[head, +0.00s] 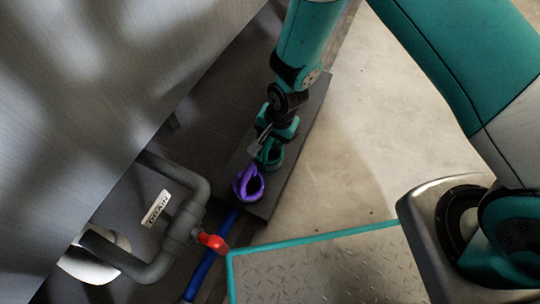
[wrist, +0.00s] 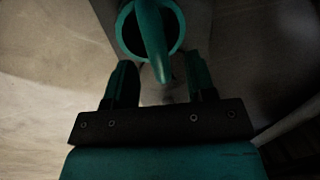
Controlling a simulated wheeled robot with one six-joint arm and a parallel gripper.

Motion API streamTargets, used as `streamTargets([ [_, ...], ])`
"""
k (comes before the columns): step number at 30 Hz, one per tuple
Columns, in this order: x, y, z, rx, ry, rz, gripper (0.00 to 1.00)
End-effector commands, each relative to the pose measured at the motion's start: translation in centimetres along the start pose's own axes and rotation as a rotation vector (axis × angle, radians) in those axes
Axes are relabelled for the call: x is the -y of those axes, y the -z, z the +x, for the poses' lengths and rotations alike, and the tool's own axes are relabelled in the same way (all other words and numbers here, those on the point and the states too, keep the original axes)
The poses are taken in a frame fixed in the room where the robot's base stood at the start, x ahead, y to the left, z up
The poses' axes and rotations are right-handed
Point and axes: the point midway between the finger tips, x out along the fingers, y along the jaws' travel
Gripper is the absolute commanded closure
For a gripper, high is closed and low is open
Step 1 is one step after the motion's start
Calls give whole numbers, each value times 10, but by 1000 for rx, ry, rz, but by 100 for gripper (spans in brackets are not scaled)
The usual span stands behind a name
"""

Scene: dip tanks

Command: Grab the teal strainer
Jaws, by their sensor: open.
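The teal strainer (head: 271,155) stands on a dark grey slab in the head view, just below my gripper (head: 276,130) and partly covered by it. In the wrist view, the teal strainer (wrist: 151,35) is at the top middle, a round open rim with a handle-like strip reaching down towards the jaws. My gripper (wrist: 159,66) is open, with one finger on each side of the strip's lower end. Both fingers look apart from it, and nothing is held. Exact depth between fingers and strip is hard to tell.
A purple strainer (head: 248,184) stands close beside the teal one on the slab (head: 307,118). Grey drain pipes (head: 178,235) with a red valve handle (head: 212,241) and a blue pipe (head: 212,262) lie lower left. A large metal tank wall (head: 90,70) rises at left. Concrete floor (head: 365,140) is clear at right.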

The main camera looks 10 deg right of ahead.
Motion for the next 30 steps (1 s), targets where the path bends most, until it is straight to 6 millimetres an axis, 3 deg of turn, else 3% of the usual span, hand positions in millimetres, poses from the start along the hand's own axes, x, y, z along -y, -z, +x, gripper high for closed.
streamTargets([
  [1, -2, -2, 14, 0, 0, -1, 49],
  [4, -1, -1, 27, 0, 1, -1, 49],
  [12, 0, -1, 27, 0, 0, -1, 49],
  [19, 0, -1, 27, 0, 0, 0, 100],
  [30, 0, -1, 23, -1, 0, 0, 100],
])
